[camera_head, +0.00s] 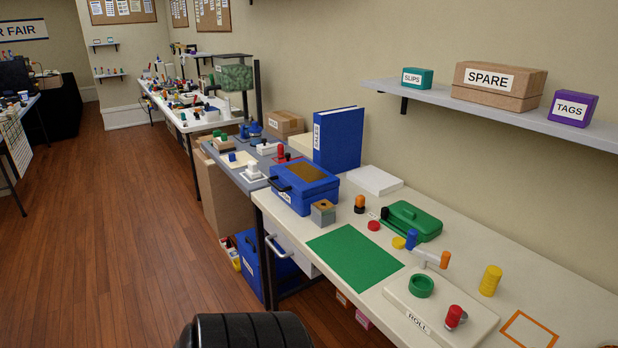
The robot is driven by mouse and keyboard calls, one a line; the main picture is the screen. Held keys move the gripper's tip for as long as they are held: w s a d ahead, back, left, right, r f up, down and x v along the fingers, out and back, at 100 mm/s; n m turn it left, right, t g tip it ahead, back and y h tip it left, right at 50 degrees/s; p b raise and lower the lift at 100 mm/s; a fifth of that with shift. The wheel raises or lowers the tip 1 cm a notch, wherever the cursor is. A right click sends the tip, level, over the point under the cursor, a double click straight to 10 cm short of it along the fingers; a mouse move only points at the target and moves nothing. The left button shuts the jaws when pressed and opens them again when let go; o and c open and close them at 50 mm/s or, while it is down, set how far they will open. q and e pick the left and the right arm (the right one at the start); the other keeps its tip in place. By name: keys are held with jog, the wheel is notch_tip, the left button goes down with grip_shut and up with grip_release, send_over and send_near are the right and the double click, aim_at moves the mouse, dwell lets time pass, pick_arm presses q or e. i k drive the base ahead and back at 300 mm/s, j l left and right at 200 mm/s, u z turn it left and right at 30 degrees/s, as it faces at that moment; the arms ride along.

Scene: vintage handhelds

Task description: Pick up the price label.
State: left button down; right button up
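I cannot make out a price label for certain in the head view. The nearest table (330,213) holds a green flat mat (355,256), a green case (411,219), and a pale board marked ROLL (455,311). A green ring (421,286) and a red-topped piece (455,317) sit on that board. An orange square outline (528,330) lies on the tabletop at the lower right. Neither of my grippers is in view. A black ribbed part, likely mine, shows at the bottom edge.
A blue cash box (304,192) and upright blue binder (338,141) stand at the table's far end. Yellow discs (490,280) are stacked at the right. A wall shelf (430,96) holds SLIPS, SPARE and TAGS boxes. The wood floor (110,240) at left is clear.

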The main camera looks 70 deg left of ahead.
aim_at(223, 138)
jog(key=u, duration=2.85)
jog(key=i+j, duration=0.15)
jog(key=i, duration=0.15)
jog(key=i+j, duration=0.15)
jog(key=i, duration=0.15)
